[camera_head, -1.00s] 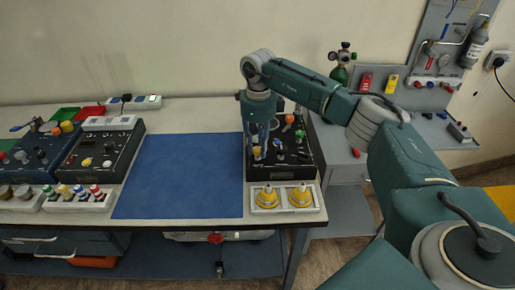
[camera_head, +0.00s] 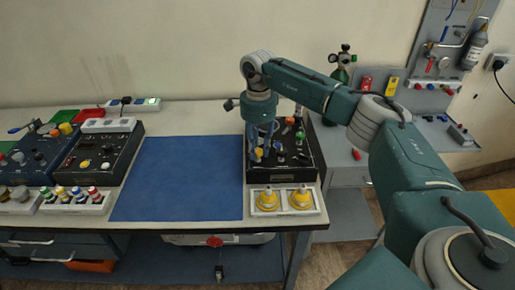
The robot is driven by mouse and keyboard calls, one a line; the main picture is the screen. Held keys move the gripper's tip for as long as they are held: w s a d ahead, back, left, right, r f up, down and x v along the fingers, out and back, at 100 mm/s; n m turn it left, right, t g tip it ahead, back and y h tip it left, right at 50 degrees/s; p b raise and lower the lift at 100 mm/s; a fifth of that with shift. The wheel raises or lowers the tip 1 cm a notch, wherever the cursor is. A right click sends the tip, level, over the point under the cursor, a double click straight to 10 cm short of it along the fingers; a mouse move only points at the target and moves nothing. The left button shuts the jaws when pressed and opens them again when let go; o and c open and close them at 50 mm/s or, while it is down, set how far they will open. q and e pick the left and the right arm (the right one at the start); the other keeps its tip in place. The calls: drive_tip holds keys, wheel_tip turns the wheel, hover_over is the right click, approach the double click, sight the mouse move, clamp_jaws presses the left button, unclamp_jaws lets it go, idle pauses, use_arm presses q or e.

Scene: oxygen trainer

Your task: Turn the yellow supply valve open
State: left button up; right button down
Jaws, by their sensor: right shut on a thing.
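The oxygen trainer (camera_head: 286,174) is a black panel box with several coloured knobs at the right end of the table. My right gripper (camera_head: 257,150) reaches down from above onto the left part of this panel. It is shut on the yellow supply valve (camera_head: 258,153), a small yellow knob that shows between the fingers. The fingers hide part of the knob, so how far it is turned cannot be told. My left gripper is not in view.
A blue mat (camera_head: 178,178) lies clear left of the trainer. Two yellow cones sit in a white tray (camera_head: 284,212) in front of it. A black control box (camera_head: 98,160) stands at the left. A green cylinder (camera_head: 340,77) stands behind right.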

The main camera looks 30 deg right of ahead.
sight(261, 150)
drive_tip(key=shift+s+d+f, duration=0.1)
drive_tip(key=shift+s+d, duration=0.05)
drive_tip(key=shift+d, duration=0.1)
drive_tip(key=c, duration=1.4)
unclamp_jaws()
drive_tip(key=shift+c, duration=0.2)
drive_tip(key=shift+d, duration=0.15)
wheel_tip(261, 150, up, 12)
